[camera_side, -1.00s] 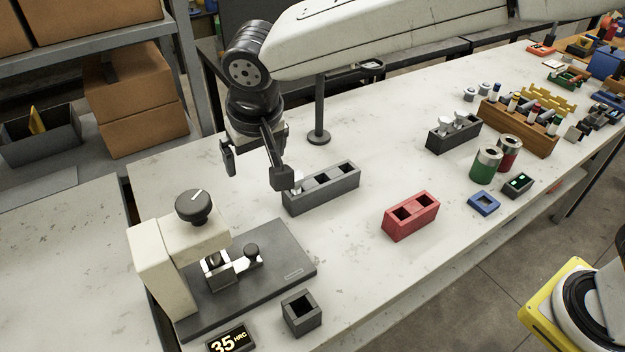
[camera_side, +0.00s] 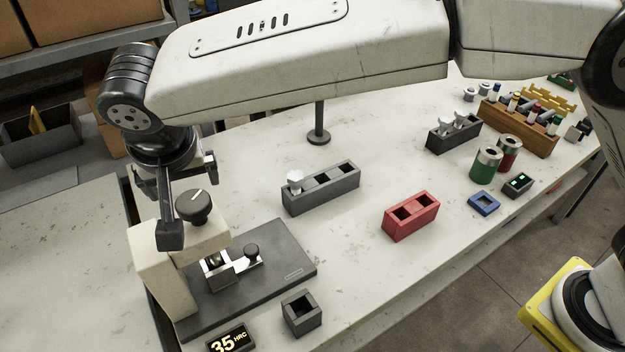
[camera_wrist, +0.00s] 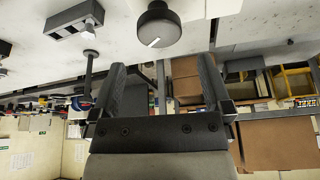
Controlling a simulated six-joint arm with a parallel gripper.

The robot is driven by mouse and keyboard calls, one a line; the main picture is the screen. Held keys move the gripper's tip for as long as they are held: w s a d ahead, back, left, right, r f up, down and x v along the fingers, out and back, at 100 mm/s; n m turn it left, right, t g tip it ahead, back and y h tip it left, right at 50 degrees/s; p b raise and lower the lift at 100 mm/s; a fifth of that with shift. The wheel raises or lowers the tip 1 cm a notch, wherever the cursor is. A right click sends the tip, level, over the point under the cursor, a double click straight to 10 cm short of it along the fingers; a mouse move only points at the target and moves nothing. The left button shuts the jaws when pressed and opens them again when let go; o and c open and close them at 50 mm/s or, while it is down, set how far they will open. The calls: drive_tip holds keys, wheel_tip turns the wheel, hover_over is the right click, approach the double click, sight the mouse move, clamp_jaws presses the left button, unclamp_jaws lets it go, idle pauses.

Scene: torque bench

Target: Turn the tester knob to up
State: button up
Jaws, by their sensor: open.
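The tester (camera_side: 160,262) is a cream C-shaped stand on a dark base plate at the lower left of the side view. Its black round knob (camera_side: 194,206) sits on top, with a white pointer line on its top face. The knob also shows at the top of the wrist view (camera_wrist: 157,30), where its white mark shows near the lower edge. My gripper (camera_side: 188,205) is open and empty, close to the knob in the side view; one finger stands in front of the tester's head. In the wrist view my gripper (camera_wrist: 162,75) has its fingers spread, with the knob beyond the tips.
A display reading 35 HRC (camera_side: 229,338) and a dark square holder (camera_side: 301,313) stand in front of the tester. A grey block with slots (camera_side: 321,189) and a red block (camera_side: 411,215) lie to the right. A black post (camera_side: 319,120) stands behind.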

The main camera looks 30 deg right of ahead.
sight(192, 201)
drive_tip(key=shift+x, duration=3.15)
drive_tip(key=shift+s, duration=0.1)
drive_tip(key=c, duration=1.1)
